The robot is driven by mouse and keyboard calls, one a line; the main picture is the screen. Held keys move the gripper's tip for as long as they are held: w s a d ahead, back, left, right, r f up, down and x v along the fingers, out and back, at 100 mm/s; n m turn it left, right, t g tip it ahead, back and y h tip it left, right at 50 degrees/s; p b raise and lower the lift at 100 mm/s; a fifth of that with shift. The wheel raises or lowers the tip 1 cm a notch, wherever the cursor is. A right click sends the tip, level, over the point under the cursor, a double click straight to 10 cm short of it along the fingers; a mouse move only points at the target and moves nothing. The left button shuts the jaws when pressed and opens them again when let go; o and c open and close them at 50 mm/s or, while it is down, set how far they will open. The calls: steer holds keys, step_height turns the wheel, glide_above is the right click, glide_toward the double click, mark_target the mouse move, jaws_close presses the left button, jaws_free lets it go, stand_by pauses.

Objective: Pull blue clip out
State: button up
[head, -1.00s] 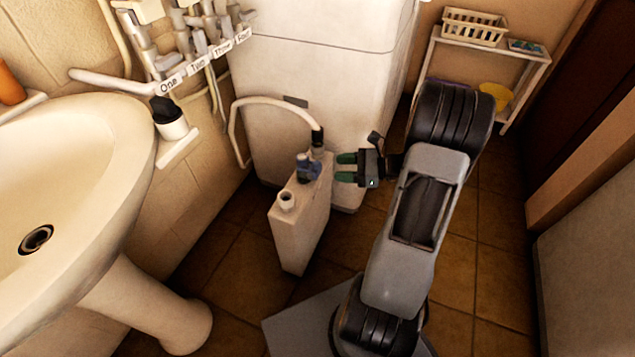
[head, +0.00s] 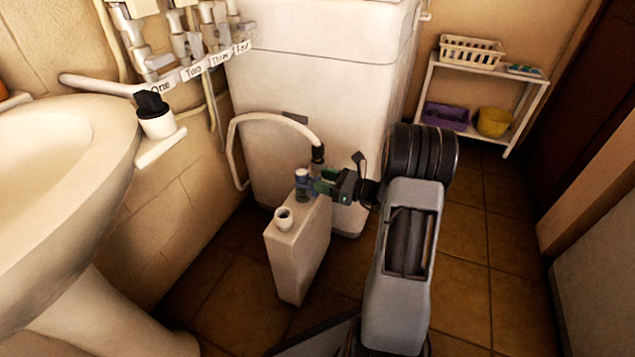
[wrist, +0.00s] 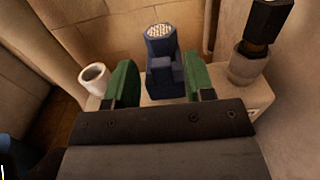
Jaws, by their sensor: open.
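The blue clip (wrist: 164,78) stands upright on top of the cream tank (head: 297,245), with a pale, dotted round top. It also shows in the head view (head: 301,188), partly covered by my gripper. My gripper (head: 321,181) is open, reaching in from the right above the tank. In the wrist view its two green fingers (wrist: 160,82) stand on either side of the clip, with a visible gap at each side. Whether either finger touches the clip elsewhere I cannot tell.
A white open spout (head: 284,218) stands on the tank beside the clip. A pale hose (head: 262,117) with a black connector (head: 318,154) rises close behind. A white appliance (head: 315,80) stands behind the tank, and a washbasin (head: 70,170) at the left. Tiled floor is free at right.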

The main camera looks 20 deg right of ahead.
steer(key=shift+x, duration=1.25)
steer(key=shift+c, duration=0.4)
jaws_close()
